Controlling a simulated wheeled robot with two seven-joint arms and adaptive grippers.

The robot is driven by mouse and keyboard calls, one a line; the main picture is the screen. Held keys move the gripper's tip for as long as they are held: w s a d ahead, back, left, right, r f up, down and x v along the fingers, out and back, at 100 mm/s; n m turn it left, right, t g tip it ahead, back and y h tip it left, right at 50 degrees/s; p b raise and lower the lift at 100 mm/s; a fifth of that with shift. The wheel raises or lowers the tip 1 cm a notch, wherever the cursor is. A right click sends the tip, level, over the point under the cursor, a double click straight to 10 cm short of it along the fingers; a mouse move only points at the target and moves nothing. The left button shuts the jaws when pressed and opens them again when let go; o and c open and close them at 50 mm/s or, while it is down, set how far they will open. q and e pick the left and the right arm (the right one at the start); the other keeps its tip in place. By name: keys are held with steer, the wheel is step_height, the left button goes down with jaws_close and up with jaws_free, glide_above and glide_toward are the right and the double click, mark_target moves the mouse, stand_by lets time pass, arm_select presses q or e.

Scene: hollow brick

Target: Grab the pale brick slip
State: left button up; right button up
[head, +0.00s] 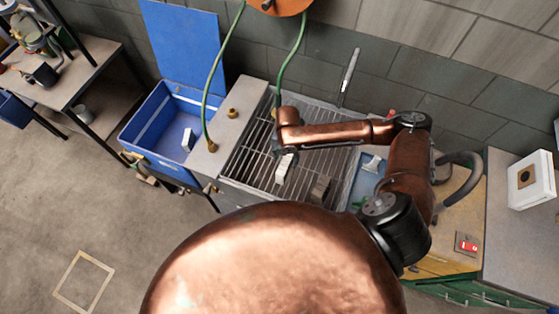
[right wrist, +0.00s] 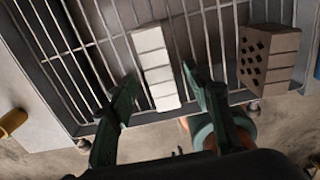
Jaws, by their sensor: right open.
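The pale brick slip (head: 285,170) lies on the metal grate at the sink bench, and in the right wrist view it is a white block (right wrist: 155,68) with lines across it. My right gripper (head: 284,152) is over the slip's far end in the head view. In the right wrist view its two dark green fingers (right wrist: 158,85) are apart, one on each side of the slip's near part, with gaps between. It is open and holds nothing. My left gripper is not in view.
A brown brick with holes (right wrist: 268,57) lies on the grate (head: 245,160) to the right of the slip; it also shows in the head view (head: 319,189). A blue bin (head: 150,125) stands left, with a pale block (head: 188,139) inside. Green hoses hang near the grate.

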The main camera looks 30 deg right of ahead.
steer(key=shift+w+f, duration=0.1)
steer(key=shift+f, duration=0.3)
steer(key=shift+f+b, duration=0.35)
steer(key=shift+b, duration=0.25)
steer(key=shift+w+f, duration=0.1)
steer(key=shift+f, duration=0.25)
steer(key=f, duration=0.3)
steer(key=f+p, duration=0.1)
steer(key=f, duration=0.3)
steer(key=shift+s+a+f, duration=0.1)
steer(key=shift+s, duration=0.1)
steer(key=shift+c, duration=0.5)
jaws_close()
